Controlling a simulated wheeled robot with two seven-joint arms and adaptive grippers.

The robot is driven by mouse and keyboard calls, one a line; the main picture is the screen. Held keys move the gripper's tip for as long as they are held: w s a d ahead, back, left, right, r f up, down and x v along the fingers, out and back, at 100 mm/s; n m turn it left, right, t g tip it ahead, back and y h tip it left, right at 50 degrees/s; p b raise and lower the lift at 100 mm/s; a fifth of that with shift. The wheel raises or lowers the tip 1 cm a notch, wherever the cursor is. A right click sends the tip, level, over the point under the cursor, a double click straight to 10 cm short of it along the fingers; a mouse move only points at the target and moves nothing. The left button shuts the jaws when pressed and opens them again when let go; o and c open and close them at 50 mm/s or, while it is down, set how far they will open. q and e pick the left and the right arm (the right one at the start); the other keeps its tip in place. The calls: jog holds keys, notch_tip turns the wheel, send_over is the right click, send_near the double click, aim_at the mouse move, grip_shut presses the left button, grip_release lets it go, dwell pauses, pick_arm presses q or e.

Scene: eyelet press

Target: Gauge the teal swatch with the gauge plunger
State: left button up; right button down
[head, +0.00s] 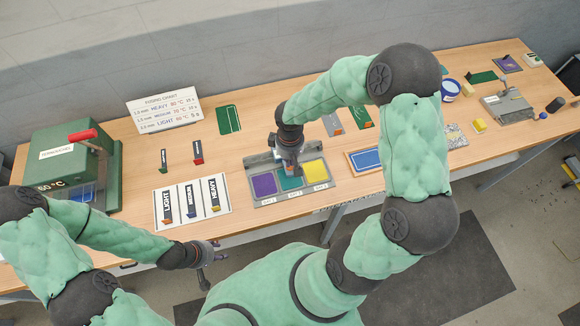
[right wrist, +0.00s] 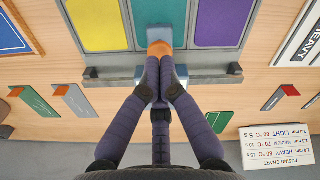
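The teal swatch (head: 290,180) lies in the middle bay of a grey tray (head: 262,201), between a purple and a yellow swatch. It also shows in the right wrist view (right wrist: 160,12). The gauge plunger, with an orange cap (right wrist: 160,47) and a grey-blue part (right wrist: 160,34), stands at the teal swatch's edge. My right gripper (right wrist: 160,62) is shut, its fingertips together at the orange cap. In the head view my right gripper (head: 291,162) partly hides the teal swatch. My left gripper (head: 212,263) is open and empty in front of the table.
A white card (head: 178,216) marked light, medium and heavy lies left of the tray. A green press (head: 75,165) stands at far left. A fusing chart (head: 163,110) stands behind. A blue pad (head: 366,158) lies right of the tray.

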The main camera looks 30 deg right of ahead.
jog(key=shift+r+p, duration=1.3)
jog(key=shift+r, duration=0.85)
jog(key=shift+f, duration=0.1)
